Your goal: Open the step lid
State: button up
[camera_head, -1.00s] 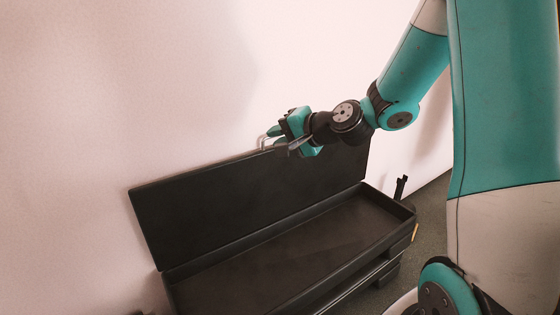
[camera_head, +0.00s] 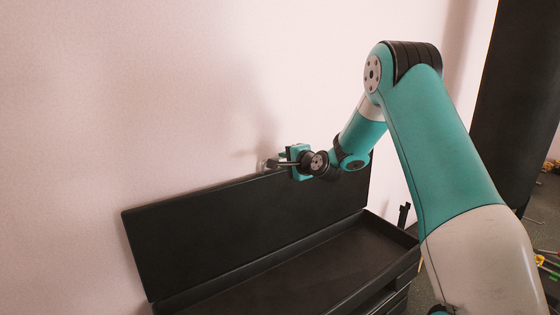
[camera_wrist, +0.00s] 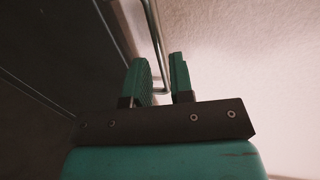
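The step lid (camera_head: 235,228) is a long dark panel. It stands raised at the back of the box, tilted close to the wall. A thin metal handle (camera_wrist: 157,45) shows in the wrist view, beside the dark lid. My gripper (camera_head: 272,163) is at the lid's top edge. In the wrist view its two green fingers (camera_wrist: 160,75) stand apart on either side of the handle bar, with a small gap showing. The handle's far end is out of the wrist view, and the head view shows the handle too small to make out well.
The open dark box (camera_head: 320,272) below the lid looks empty. A pale wall (camera_head: 150,90) is close behind the lid. A thin dark post (camera_head: 403,215) rises at the box's right end. A tall dark column (camera_head: 515,100) and scattered items (camera_head: 545,262) are at the right.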

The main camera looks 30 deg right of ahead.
aim_at(280, 170)
jog(key=shift+x, duration=1.8)
